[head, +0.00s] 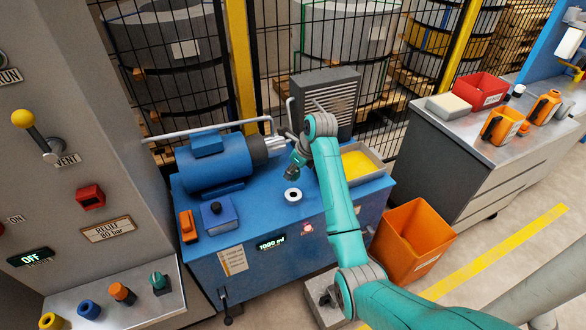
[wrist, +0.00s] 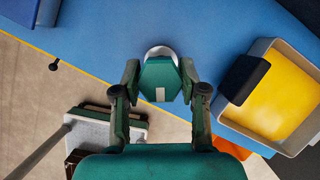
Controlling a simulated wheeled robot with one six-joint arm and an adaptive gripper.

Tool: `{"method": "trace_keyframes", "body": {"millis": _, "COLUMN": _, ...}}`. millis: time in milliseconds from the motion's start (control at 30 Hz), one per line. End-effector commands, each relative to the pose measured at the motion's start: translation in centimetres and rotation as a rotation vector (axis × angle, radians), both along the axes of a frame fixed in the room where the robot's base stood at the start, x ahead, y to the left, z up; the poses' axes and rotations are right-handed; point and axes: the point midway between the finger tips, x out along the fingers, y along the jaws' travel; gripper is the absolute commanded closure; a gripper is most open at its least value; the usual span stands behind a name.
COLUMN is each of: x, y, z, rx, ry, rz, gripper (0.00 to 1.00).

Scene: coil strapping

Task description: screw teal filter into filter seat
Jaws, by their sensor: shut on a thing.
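My gripper (wrist: 160,88) is shut on the teal filter (wrist: 160,80), which shows its hexagonal end with a pale label in the wrist view. In the head view my gripper (head: 293,170) hangs above the blue power unit, and the filter is hard to make out there. The filter seat (head: 293,195) is a white ring with a dark centre on the blue top. In the head view the ring is uncovered, just below my gripper in the picture. In the wrist view only the seat's white upper rim (wrist: 160,50) shows past the filter; the filter hides the rest.
A blue motor (head: 215,163) stands left of the seat. A grey tray with a yellow inside (head: 358,163) is to the right. An orange bin (head: 412,240) stands on the floor. A mesh fence (head: 270,60) is behind. The blue top around the seat is clear.

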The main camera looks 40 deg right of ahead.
Motion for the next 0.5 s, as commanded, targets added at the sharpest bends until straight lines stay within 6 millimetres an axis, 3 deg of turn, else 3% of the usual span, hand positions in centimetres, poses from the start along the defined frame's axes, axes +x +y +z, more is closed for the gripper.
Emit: {"method": "trace_keyframes", "body": {"millis": 500, "x": 0.0, "y": 0.0, "z": -4.2, "rx": 0.001, "ry": 0.001, "rz": -0.001, "gripper": 1.00}}
